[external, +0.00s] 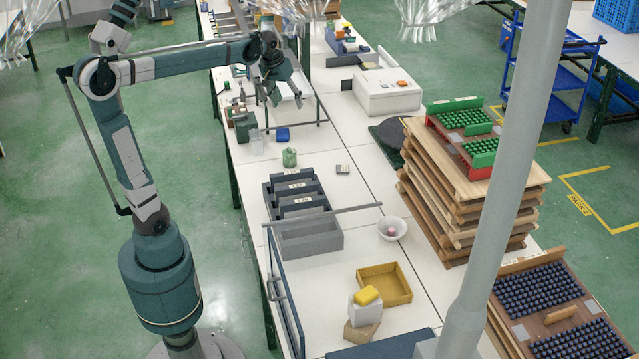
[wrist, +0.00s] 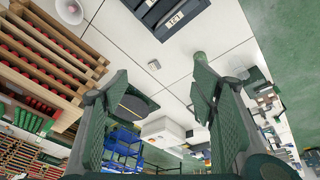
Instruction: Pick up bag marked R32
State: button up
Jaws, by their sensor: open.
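No marking R32 can be read in either view, so I cannot tell which thing is the bag. A small green bag-like or jar-like thing (external: 289,157) stands on the white table. A small grey block (external: 342,169) lies to its right and also shows in the wrist view (wrist: 154,65). A dark slotted holder (external: 268,205) has a white label (wrist: 175,18) whose text I cannot read surely. My gripper (external: 286,99) is above the table, beyond the green thing in the external view. In the wrist view its fingers (wrist: 160,76) are wide apart with nothing between them.
A grey bar (external: 335,214) crosses near the holder. A white bowl (external: 393,229) and a yellow tray (external: 402,282) stand nearer the front. A tall stack of wooden trays (external: 455,210) stands at the right. A white box (external: 388,95) is farther back. A grey pole (external: 510,180) blocks part of the external view.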

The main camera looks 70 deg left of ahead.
jog(key=w+a+n+g, duration=0.1)
jog(key=w+a+n, duration=0.15)
jog(key=a, duration=0.95)
jog(key=n+g+h, duration=0.2)
jog(key=n, duration=0.5)
send_over(261, 139)
jog(key=d, duration=0.3)
notch_tip(261, 139, down, 42)
jog(key=r, duration=0.1)
jog(key=shift+s+d+f, duration=0.15)
jog(key=shift+d+f, duration=0.05)
jog(key=shift+f, duration=0.55)
jog(key=shift+f, duration=0.1)
jog(key=shift+f, duration=1.2)
jog(key=shift+f, duration=0.1)
